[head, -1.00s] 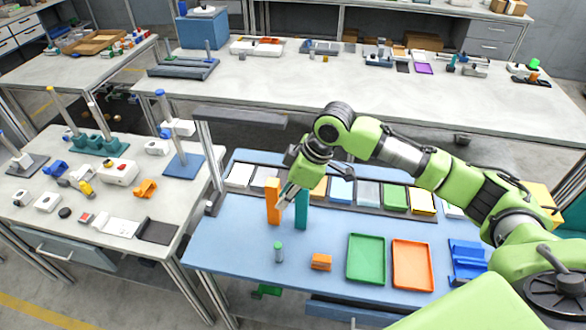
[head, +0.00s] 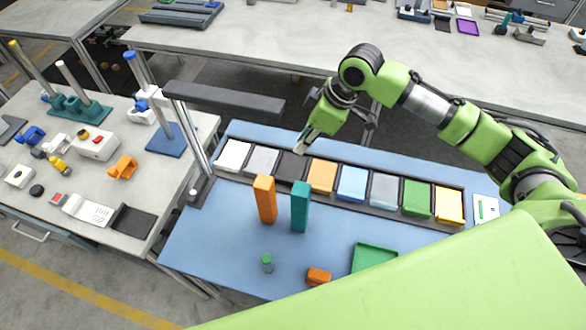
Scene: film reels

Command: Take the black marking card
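The black marking card (head: 290,165) stands in a row of coloured cards in a dark rack along the back of the blue table, between a grey card (head: 262,160) and an orange card (head: 321,175). My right gripper (head: 303,148) is above and just behind the black card, its fingertip pointing down near the card's top edge. I cannot tell whether it touches the card or how far its fingers are apart. My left gripper is not in view.
An orange block (head: 265,199) and a teal block (head: 300,207) stand upright in front of the rack. A dark overhanging arm on a post (head: 222,98) is to the left. A green tray (head: 374,257), small orange block (head: 318,276) and green-capped vial (head: 267,263) are nearer.

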